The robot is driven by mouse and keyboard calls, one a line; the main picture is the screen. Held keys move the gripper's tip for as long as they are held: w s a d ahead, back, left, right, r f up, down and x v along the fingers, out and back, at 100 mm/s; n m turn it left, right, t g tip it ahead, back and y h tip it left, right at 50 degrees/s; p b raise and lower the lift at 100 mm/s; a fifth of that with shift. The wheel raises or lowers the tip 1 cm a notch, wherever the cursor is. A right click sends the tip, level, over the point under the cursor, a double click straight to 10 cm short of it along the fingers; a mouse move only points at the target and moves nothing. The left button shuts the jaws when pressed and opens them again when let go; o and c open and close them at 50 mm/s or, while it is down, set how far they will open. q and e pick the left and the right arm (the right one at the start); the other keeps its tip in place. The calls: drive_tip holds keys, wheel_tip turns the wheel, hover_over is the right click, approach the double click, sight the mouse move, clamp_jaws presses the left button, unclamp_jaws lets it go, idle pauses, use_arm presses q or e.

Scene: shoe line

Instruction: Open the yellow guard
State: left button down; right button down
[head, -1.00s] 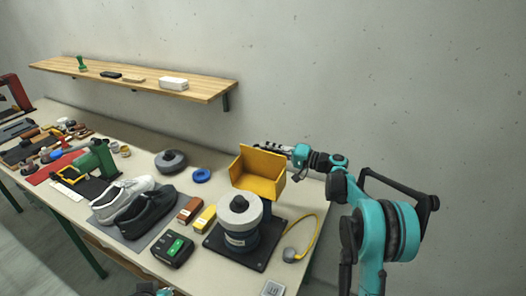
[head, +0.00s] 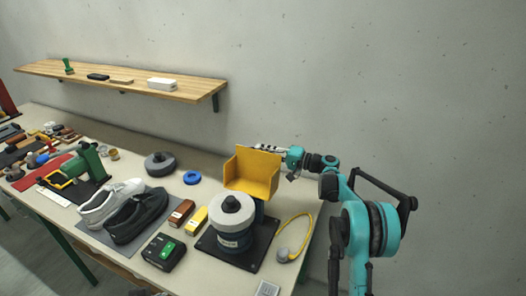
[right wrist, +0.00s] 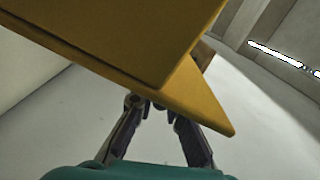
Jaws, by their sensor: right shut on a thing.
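The yellow guard (head: 252,174) is a box-like cover with an open side. It stands raised behind and above the grinder's grey wheel (head: 232,218), leaving the wheel top uncovered. My right gripper (head: 262,149) is at the guard's far upper edge, coming in from the right, and is shut on it. The guard's panel hides part of the fingers. In the right wrist view the yellow guard (right wrist: 130,40) fills the upper middle, with its edge at the fingers of my right gripper (right wrist: 160,108). My left gripper is not in view.
A yellow cable (head: 297,240) lies right of the grinder's black base (head: 250,250). A green-button switch box (head: 164,252), brown and yellow blocks, and a pair of shoes (head: 128,210) stand to the left. A wooden shelf (head: 130,80) is on the wall.

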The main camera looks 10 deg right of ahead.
drive_tip(key=c, duration=1.8)
unclamp_jaws()
drive_tip(key=shift+s+a+f, duration=0.1)
drive_tip(key=shift+a+f, duration=0.05)
drive_tip(key=shift+o, duration=1)
drive_tip(key=v, duration=1.2)
